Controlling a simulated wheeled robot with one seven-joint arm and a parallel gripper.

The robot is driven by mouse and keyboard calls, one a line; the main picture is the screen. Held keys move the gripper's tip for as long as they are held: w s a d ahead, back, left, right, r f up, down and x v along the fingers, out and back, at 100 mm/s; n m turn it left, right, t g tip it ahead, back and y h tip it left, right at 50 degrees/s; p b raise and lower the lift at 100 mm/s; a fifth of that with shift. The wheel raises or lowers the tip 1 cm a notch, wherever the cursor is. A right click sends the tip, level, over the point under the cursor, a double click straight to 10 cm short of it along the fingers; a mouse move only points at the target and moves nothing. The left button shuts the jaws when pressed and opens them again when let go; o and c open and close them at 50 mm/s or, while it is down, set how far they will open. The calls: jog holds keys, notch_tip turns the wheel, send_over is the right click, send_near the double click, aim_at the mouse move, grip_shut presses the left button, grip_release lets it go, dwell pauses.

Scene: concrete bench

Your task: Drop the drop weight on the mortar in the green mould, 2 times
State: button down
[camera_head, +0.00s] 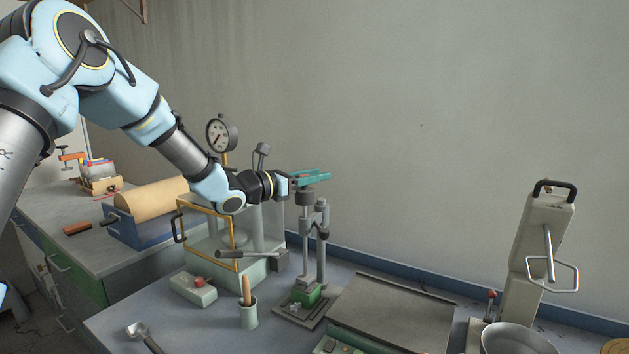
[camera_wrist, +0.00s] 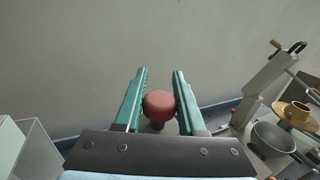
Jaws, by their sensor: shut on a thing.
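My gripper (camera_head: 312,178), with teal fingers, is shut on the red knob of the drop weight (camera_wrist: 159,104), as the wrist view shows. The weight's dark body (camera_head: 305,198) hangs just below the fingers in the head view, near the top of the grey upright stand (camera_head: 321,262). The green mould (camera_head: 307,294) sits on the stand's base, well below the weight. The mortar inside the mould is too small to make out.
A glass-sided box with a yellow frame (camera_head: 180,204) stands left of the stand. A cup with a wooden handle (camera_head: 249,318) and a red-button box (camera_head: 193,290) are in front. A flat grey plate (camera_head: 390,312) and a metal bowl (camera_head: 515,340) lie to the right.

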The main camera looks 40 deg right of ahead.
notch_tip(320, 180, up, 6)
jog(key=shift+r, duration=0.15)
jog(key=c, duration=0.5)
grip_release()
jog(key=shift+a, duration=0.1)
jog(key=shift+w+a+f+b, duration=0.15)
jog(key=shift+a+f+b, duration=0.05)
jog(key=shift+a+b, duration=0.2)
jog(key=w+a+b, duration=0.1)
jog(key=a+b, duration=0.2)
jog(key=a, duration=0.6)
jog(key=shift+a+b, duration=0.35)
jog(key=shift+a, duration=0.05)
jog(key=shift+w+r, duration=0.1)
